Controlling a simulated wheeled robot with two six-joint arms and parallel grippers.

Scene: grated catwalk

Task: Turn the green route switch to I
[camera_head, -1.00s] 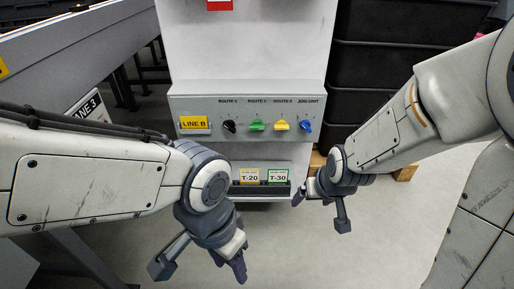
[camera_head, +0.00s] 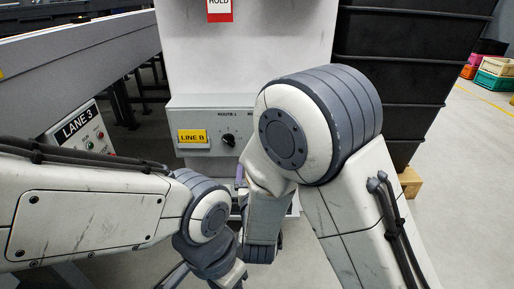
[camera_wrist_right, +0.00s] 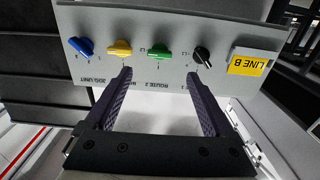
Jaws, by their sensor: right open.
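The green route switch (camera_wrist_right: 159,56) is in the right wrist view, which shows the panel (camera_wrist_right: 225,92) upside down. It sits between the yellow switch (camera_wrist_right: 120,48) and the black switch (camera_wrist_right: 202,56), its handle slanted; I cannot read its position marks surely. My right gripper (camera_wrist_right: 158,75) is open and empty, its fingertips spread either side of the green switch, apart from it in the picture. In the head view my right arm hides the green switch; a purple finger shows beside the arm. My left gripper (camera_head: 208,278) is low, partly cut off by the frame, with its fingers spread.
A blue switch (camera_wrist_right: 81,47) is at the panel's far end. The yellow LINE B label (camera_head: 193,136) and black switch stay visible in the head view. A LANE 3 box (camera_head: 80,130) stands at left, black crates (camera_head: 405,75) at right.

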